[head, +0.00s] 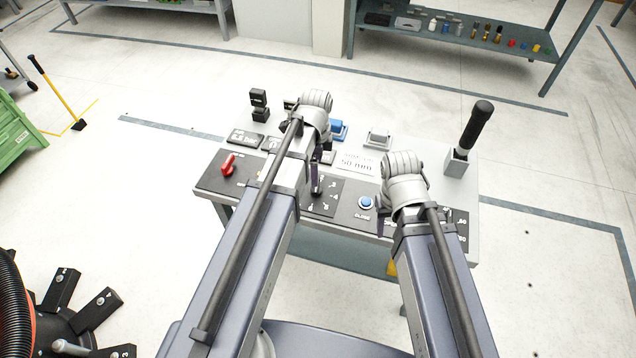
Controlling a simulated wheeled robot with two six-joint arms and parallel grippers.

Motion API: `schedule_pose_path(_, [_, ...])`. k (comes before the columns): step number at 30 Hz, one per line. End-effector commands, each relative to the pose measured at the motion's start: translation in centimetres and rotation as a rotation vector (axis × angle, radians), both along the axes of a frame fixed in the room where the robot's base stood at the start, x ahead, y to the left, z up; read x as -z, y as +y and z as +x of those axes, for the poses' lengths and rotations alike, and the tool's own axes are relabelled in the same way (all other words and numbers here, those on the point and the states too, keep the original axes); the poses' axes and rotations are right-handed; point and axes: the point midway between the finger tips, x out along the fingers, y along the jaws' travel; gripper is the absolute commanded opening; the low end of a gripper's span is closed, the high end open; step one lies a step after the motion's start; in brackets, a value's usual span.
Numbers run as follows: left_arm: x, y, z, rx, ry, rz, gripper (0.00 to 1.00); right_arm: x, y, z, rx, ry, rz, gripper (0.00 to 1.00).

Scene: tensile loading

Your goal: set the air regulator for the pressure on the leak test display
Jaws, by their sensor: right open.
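The panel bench (470,190) stands in front of me, with several dark plates and controls. Small dark plates with white characters (243,139) are at its back left; I cannot read them or tell whether one is the leak test display. I cannot pick out the air regulator for certain; a dark plate with scale numbers (461,218) at the right is partly hidden by my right arm. My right gripper (380,214) is open, beside the blue button (366,202). My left gripper (317,176) is over the middle of the panel, mostly hidden by its arm.
A red knob (228,165) is at the panel's left. A black-handled lever (476,128) stands upright at the right. A label reading 50 mm (357,163), a blue item (338,130) and a grey block (378,138) are at the back. A shelf (530,52) stands farther off.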

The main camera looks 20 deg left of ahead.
Motion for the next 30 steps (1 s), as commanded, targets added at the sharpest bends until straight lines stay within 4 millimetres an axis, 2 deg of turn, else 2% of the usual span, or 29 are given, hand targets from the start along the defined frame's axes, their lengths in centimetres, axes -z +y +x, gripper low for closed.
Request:
schedule_pose_path(1, [0.8, 0.0, 0.0, 0.0, 0.0, 0.0, 1.0, 0.8, 0.0, 0.0, 0.0, 0.0, 0.0, 0.5])
schedule_pose_path(15, [6.5, 0.0, 0.0, -0.001, 0.0, 0.0, 1.0, 6.5, 0.0, 0.0, 0.0, 0.0, 0.0, 0.5])
schedule_pose_path(19, [7.1, 0.0, 0.0, -0.001, 0.0, 0.0, 1.0, 7.1, 0.0, 0.0, 0.0, 0.0, 0.0, 0.5])
schedule_pose_path(28, [7.0, 0.0, 0.0, -0.001, 0.0, 0.0, 1.0, 7.0, 0.0, 0.0, 0.0, 0.0, 0.0, 0.5])
schedule_pose_path(30, [7.0, 0.0, 0.0, -0.001, 0.0, 0.0, 0.92, 7.0, 0.0, 0.0, 0.0, 0.0, 0.0, 0.5])
